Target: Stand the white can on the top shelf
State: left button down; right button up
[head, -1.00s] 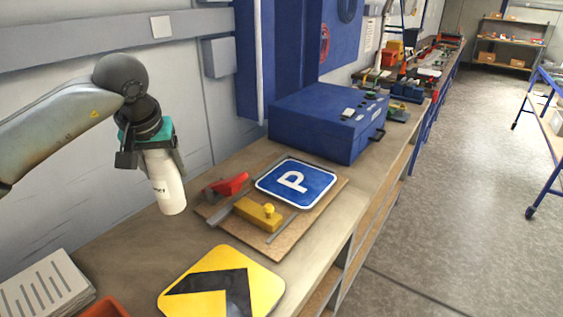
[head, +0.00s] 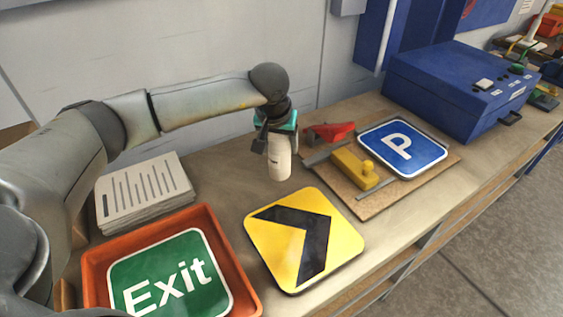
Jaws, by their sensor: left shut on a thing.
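The white can (head: 280,164) hangs upright in my left gripper (head: 279,143), which is shut around its upper part. The can is over the workbench (head: 222,163), between the stack of papers and the board with the parking sign. I cannot tell whether its bottom touches the bench. Its top is hidden by the gripper. My right gripper is not in view. No top shelf shows in the head view now.
A yellow arrow sign (head: 335,237), an orange tray (head: 240,284) with a green Exit sign (head: 165,285) and a paper stack (head: 160,192) lie nearby. The board (head: 375,208) bears a blue P sign (head: 425,160), a yellow block (head: 352,167) and a red tool (head: 330,131). A blue case (head: 440,85) stands behind.

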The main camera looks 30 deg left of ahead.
aim_at(281, 164)
pick_arm(q)
jog(key=shift+w+f, duration=0.1)
jog(key=shift+f, duration=3.1)
jog(key=shift+f, duration=0.15)
jog(key=shift+c, duration=0.2)
grip_release()
